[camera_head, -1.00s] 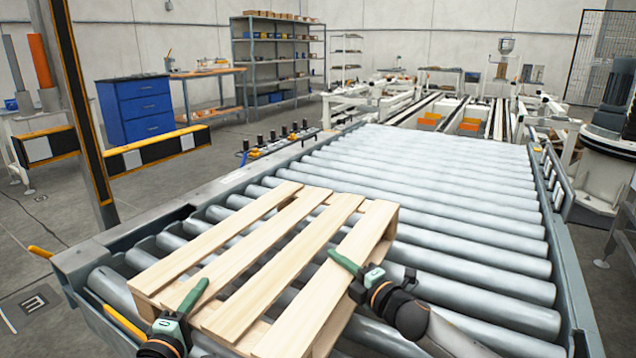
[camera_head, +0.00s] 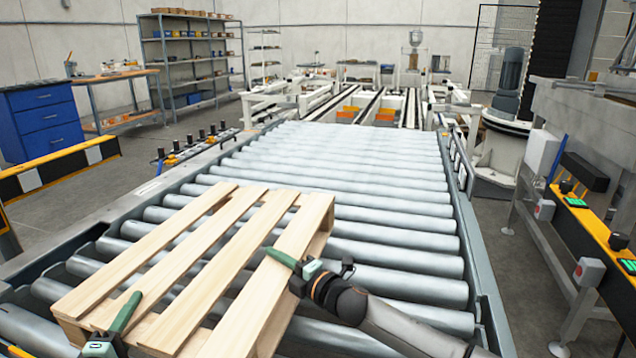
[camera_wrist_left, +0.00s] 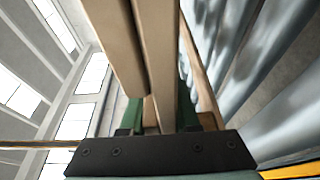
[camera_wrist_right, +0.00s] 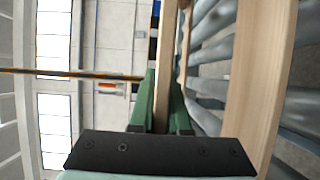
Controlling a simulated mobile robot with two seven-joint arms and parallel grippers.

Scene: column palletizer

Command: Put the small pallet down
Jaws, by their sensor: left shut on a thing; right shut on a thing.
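The small pallet (camera_head: 215,262) is light wood with several slats. It lies at a slant over the near left part of the roller conveyor (camera_head: 385,262); I cannot tell whether its underside touches the rollers. My left gripper (camera_head: 124,314) is shut on the pallet's near edge. The left wrist view shows its boards (camera_wrist_left: 150,50) between the green fingers (camera_wrist_left: 158,118). My right gripper (camera_head: 288,260) is shut on the pallet's right side. The right wrist view shows a thin board (camera_wrist_right: 166,70) between the green fingers (camera_wrist_right: 163,105).
The rollers beyond and right of the pallet are empty. Grey side rails (camera_head: 462,190) bound the conveyor. A control panel (camera_head: 590,225) stands at the right. A striped barrier (camera_head: 60,165) and blue drawer cabinet (camera_head: 42,122) stand at the left.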

